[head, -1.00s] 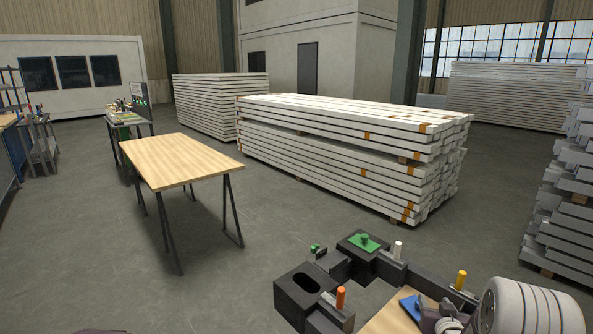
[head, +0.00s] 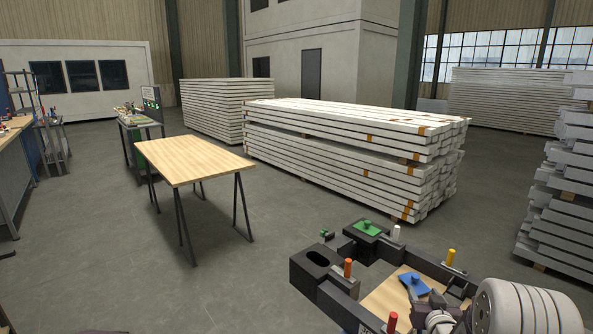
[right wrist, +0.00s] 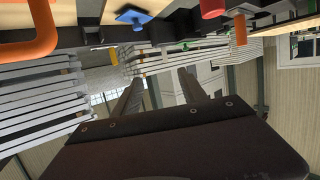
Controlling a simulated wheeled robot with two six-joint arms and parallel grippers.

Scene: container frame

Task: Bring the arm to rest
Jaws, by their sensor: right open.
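My right arm comes in at the lower right of the head view. Its gripper (head: 432,300) is small and partly hidden there, beside a blue plate with a knob (head: 413,281). In the right wrist view the two fingers of the right gripper (right wrist: 160,80) stand apart with nothing between them. The blue plate (right wrist: 133,17) also shows in that view, beyond the fingers and apart from them. My left gripper is not in view.
A black frame (head: 335,291) around a wooden panel (head: 385,298) lies close to the right arm. It carries orange (head: 347,268), white, yellow and red pegs and a green plate (head: 367,229). A bare wooden table (head: 195,160) stands left, with open floor between.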

